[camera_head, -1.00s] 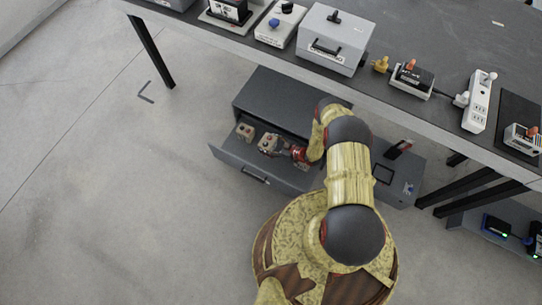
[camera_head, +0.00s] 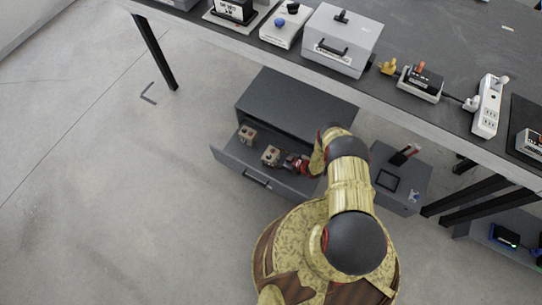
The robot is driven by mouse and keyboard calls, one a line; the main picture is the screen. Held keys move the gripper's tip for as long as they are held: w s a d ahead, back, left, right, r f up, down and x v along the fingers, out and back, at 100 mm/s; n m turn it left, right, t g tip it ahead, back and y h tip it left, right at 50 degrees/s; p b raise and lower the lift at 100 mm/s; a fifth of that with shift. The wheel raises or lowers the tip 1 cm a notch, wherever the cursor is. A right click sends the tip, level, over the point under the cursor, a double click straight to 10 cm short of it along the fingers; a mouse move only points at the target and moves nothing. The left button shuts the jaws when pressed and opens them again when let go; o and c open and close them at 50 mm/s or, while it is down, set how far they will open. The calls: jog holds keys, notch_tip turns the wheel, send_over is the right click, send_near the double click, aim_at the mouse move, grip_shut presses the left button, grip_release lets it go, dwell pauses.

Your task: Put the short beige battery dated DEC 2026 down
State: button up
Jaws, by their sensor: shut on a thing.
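A short beige battery (camera_head: 270,156) with dark and reddish spots on top is at the tips of my gripper (camera_head: 283,160), inside the outline of the open drawer (camera_head: 228,156). My gripper is shut on it, coming from the right. I cannot tell whether the battery touches the drawer floor. Its date is too small to read. A second, similar beige block (camera_head: 247,134) stands apart from it, further back and left in the drawer. My arm hides the right end of the drawer.
The dark cabinet (camera_head: 295,100) stands behind the drawer, below the table (camera_head: 440,70). A grey box (camera_head: 343,40), a power strip (camera_head: 488,105) and other devices stand on the table. A grey unit (camera_head: 405,190) is right of my arm. Floor at left is clear.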

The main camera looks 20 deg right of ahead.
jog(key=shift+w+f+b, duration=0.1)
jog(key=shift+f+b, duration=0.35)
jog(key=shift+f, duration=0.75)
jog(key=shift+f, duration=0.1)
jog(key=o, duration=2.1)
jog(key=shift+f, duration=0.1)
jog(key=shift+s+r, duration=0.2)
jog(key=p+v, duration=0.3)
jog(key=v, duration=0.9)
jog(key=shift+f, duration=0.15)
